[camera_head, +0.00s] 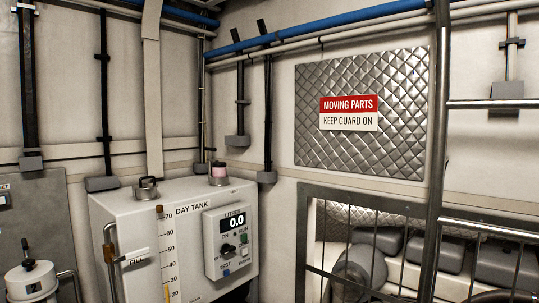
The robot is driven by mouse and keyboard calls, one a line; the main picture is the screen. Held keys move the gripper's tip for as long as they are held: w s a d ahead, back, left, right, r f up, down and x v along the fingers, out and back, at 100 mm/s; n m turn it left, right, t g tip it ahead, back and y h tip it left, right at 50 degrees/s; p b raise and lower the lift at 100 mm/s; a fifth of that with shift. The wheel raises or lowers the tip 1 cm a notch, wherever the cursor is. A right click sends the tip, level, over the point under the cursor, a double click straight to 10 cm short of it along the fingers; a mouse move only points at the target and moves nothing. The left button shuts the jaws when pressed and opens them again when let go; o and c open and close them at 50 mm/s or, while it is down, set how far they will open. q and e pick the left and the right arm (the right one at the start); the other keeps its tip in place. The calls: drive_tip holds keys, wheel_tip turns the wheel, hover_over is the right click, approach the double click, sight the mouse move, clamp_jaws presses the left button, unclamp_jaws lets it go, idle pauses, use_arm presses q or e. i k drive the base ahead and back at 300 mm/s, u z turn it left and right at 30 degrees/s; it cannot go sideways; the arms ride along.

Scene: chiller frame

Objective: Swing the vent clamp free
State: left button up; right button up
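A white tank marked DAY TANK (180,250) stands at the left of the head view. A metal fitting with a loop-like top (145,188) sits on the tank's top, left of centre. A second fitting with a pinkish body and dark top (218,173) stands on the top further right. I cannot tell which of these, if either, is the vent clamp. Neither of my grippers shows in this view.
The tank's front carries a scale (168,258), a control box (228,242) reading 0.0 and a lever marked FILL (133,256). A white canister (30,278) stands at lower left. A barred metal guard (370,215) encloses machinery at right. Blue pipes (310,27) run overhead.

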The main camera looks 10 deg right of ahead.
sight(209, 149)
drive_tip(key=z, duration=0.25)
drive_tip(key=i, duration=1.3)
drive_tip(key=u, duration=0.8)
